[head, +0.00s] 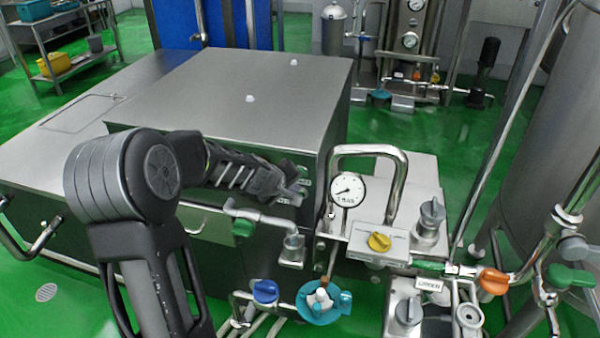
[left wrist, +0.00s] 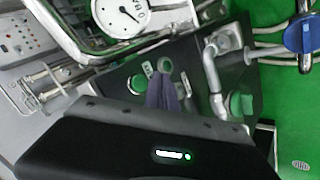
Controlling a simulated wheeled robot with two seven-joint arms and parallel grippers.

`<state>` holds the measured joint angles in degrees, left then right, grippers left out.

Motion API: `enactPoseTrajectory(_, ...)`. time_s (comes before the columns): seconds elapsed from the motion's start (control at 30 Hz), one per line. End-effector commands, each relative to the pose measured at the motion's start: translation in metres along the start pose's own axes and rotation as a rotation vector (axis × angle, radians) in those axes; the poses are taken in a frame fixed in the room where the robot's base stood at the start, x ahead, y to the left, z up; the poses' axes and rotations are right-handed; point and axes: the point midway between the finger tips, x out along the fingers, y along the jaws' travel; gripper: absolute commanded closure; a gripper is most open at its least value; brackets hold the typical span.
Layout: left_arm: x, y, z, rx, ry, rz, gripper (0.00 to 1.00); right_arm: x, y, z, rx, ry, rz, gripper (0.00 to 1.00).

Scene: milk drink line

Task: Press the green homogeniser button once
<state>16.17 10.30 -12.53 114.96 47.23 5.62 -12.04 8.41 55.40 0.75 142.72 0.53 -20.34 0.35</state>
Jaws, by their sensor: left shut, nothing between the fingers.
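Two round green buttons sit on the dark side panel of the steel machine (head: 250,80). In the left wrist view one button (left wrist: 165,64) is just beyond my fingertips, and the other button (left wrist: 137,84) is to their left. I cannot tell which of them is the homogeniser button. My left gripper (head: 293,190) is shut and empty, its tips close to this panel. Its fingers (left wrist: 163,84) also show in the left wrist view. I cannot tell whether the tips touch a button. In the head view the gripper hides the buttons. My right gripper is not in view.
A pressure gauge (head: 347,190) and a bent steel pipe (head: 397,185) stand right of my left gripper. Below it are a pipe with a green handle (head: 243,228) and a blue valve handle (head: 265,291). A yellow knob (head: 379,242) is at the right.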

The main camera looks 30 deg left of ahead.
Motion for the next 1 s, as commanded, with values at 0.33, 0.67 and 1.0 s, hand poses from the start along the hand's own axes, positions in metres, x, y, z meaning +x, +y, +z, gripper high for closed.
enactPoseTrajectory(0.33,0.016,0.011,-0.011,0.0,0.0,0.0,1.0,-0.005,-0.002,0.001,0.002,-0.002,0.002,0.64)
enactPoseTrajectory(0.67,0.016,0.011,-0.011,0.0,0.0,0.0,1.0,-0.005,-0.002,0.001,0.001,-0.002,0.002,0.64)
enactPoseTrajectory(1.0,0.016,0.011,-0.011,0.0,0.0,0.0,1.0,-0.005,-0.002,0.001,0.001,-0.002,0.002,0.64)
